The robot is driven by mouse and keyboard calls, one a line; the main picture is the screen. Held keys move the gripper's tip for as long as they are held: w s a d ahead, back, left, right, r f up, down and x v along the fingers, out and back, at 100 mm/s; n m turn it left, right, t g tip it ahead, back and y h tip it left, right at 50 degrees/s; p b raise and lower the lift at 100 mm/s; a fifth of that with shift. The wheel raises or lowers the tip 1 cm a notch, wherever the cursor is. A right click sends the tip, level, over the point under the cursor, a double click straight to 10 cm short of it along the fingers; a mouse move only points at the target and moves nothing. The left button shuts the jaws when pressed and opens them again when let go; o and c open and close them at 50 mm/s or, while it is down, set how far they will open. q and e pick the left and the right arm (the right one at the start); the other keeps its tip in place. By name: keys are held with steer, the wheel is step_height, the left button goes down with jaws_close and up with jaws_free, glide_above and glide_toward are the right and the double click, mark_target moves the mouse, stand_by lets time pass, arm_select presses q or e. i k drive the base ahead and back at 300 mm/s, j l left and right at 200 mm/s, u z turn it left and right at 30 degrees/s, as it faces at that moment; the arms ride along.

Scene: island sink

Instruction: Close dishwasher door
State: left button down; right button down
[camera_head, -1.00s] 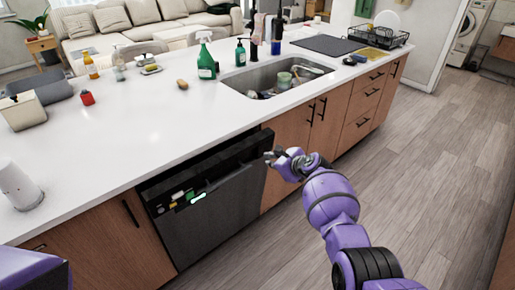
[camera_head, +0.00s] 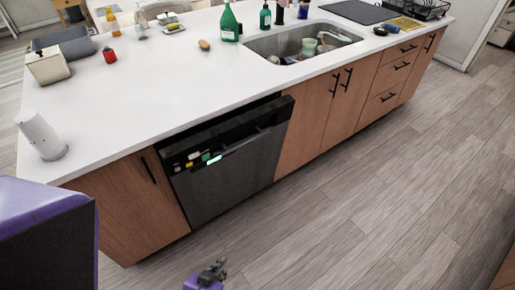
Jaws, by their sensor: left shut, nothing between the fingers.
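The dishwasher (camera_head: 232,160) is built into the island under the white counter. Its dark door stands upright, about in line with the wooden cabinet fronts on both sides. A dark strip runs along its top edge; I cannot tell whether the door is fully shut. A bar handle and small coloured labels show on its upper front. My left gripper (camera_head: 217,268) is low at the bottom edge of the view, shut and empty, over the floor in front of the dishwasher and apart from the door. My right gripper is out of view.
The counter (camera_head: 150,95) holds a sink (camera_head: 268,46), green bottles, a white cylinder (camera_head: 40,137) and a grey box (camera_head: 70,42). Wooden cabinets (camera_head: 310,125) flank the dishwasher. The wood floor (camera_head: 370,200) in front is clear.

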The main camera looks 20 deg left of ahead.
mark_target(256, 137)
steer(key=i+l+u, duration=0.3)
steer(key=l, duration=0.3)
steer(key=i+l+u, duration=0.3)
steer(key=l, duration=0.35)
steer(key=i+l+u, duration=0.1)
steer(key=l, duration=0.25)
